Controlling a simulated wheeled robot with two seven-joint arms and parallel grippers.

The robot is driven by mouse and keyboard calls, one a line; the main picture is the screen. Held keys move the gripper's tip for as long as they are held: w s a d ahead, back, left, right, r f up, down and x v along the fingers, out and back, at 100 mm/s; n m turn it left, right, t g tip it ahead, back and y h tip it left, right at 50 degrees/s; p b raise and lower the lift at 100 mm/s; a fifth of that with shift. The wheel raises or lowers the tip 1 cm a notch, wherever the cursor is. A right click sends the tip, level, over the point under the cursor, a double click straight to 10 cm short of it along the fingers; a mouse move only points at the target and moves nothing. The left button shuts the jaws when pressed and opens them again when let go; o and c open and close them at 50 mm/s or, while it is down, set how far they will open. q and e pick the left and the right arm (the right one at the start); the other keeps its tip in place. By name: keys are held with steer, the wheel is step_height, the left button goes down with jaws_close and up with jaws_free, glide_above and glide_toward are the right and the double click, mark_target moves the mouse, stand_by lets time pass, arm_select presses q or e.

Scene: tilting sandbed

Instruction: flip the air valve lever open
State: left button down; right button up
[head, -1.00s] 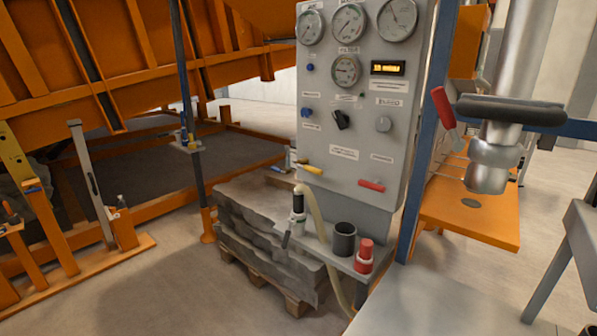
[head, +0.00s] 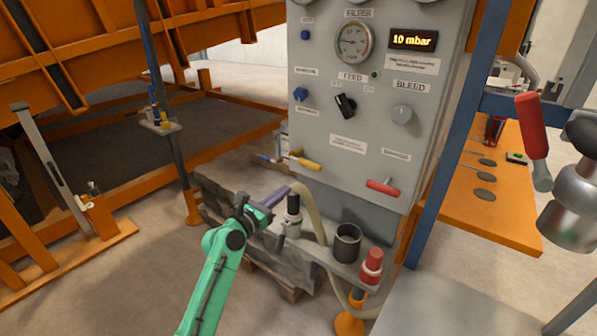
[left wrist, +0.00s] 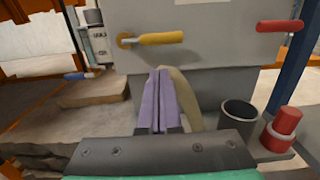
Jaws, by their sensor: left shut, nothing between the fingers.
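A grey control panel (head: 322,125) stands in the middle of the head view. A yellow lever (head: 305,164) sticks out sideways near its lower left edge; it also shows in the left wrist view (left wrist: 160,38). A red lever (head: 383,187) lies to its right, near level, and shows in the left wrist view (left wrist: 280,26). I cannot read which handle is labelled the air valve. My left gripper (head: 284,193) is shut and empty, its purple fingers (left wrist: 160,95) pointing toward the panel, below the yellow lever and apart from it. My right gripper is not in view.
A shelf below the panel holds a dark cup (head: 346,243), a red-capped fitting (head: 372,264) and a white-and-black fitting (head: 292,215). A pale hose (head: 309,210) curves behind my fingers.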

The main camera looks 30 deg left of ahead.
mark_target(304, 162)
arm_select(q)
steer(key=w+d, duration=0.1)
steer(key=w, duration=0.8)
steer(key=shift+w+d+r+p, duration=0.25)
steer(key=shift+w+d+p, duration=0.05)
steer(key=shift+w+p, duration=0.05)
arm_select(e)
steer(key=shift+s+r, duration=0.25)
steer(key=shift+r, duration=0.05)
arm_select(q)
steer(key=shift+w+r, duration=0.1)
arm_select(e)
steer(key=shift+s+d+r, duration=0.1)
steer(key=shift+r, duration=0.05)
